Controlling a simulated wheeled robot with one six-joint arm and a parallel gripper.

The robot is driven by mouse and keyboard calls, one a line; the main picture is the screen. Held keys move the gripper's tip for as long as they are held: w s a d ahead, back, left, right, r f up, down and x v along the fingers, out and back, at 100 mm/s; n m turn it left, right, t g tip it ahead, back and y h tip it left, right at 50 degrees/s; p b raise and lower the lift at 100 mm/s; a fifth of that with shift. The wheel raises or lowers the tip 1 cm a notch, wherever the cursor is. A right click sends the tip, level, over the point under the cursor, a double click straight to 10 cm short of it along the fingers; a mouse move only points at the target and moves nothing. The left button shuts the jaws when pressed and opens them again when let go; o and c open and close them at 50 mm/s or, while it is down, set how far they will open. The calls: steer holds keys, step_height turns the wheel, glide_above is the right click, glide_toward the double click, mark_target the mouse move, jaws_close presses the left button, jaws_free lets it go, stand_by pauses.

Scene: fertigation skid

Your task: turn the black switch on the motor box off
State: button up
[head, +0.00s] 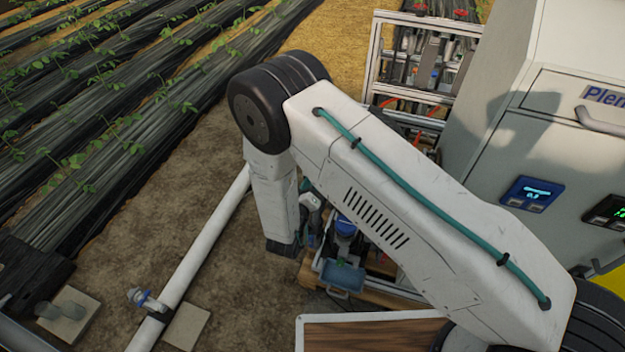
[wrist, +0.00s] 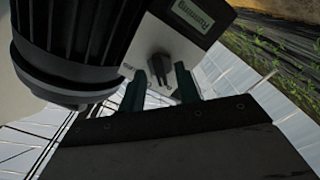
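In the head view my arm hides the motor box, the switch and most of my gripper.
A black ribbed motor (wrist: 75,40) fills the left of the wrist view beside the box. In the head view, a white pipe (head: 200,250) runs along the ground, a metal rack (head: 375,60) stands behind, and a large grey cabinet (head: 500,150) stands at the right.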

steer(key=shift+w+d, duration=0.15)
steer(key=shift+w, duration=0.2)
jaws_close()
steer(key=shift+m, duration=4.3)
